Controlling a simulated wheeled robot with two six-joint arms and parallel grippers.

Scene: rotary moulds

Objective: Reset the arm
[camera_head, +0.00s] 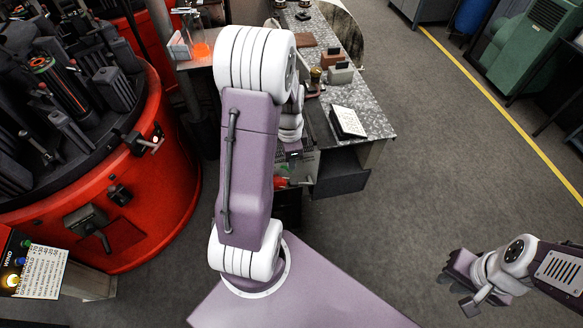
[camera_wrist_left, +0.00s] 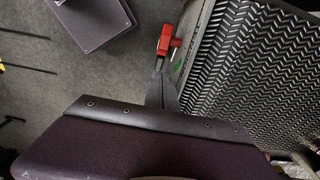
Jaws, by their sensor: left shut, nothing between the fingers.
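My left arm rises from my lavender base in the middle of the head view and bends over at a white joint. Its wrist hangs beside the metal-topped workbench (camera_head: 365,98), and its gripper is mostly hidden there behind the arm. In the left wrist view my left gripper (camera_wrist_left: 161,78) is shut and empty, its dark fingers pointing at the floor side. A red part (camera_wrist_left: 168,40) shows just beyond the fingertips; I cannot tell if they touch. My right gripper (camera_head: 462,284) hangs over the bare floor at the lower right, apart from everything; its finger opening is unclear.
A large round red machine (camera_head: 150,220) with dark moulds stands at the left. A control panel (camera_head: 35,270) with a label is at the lower left. A white sheet or tablet (camera_head: 349,121) lies on the bench corner. Grey floor right of the bench is clear up to a green cabinet (camera_head: 535,45).

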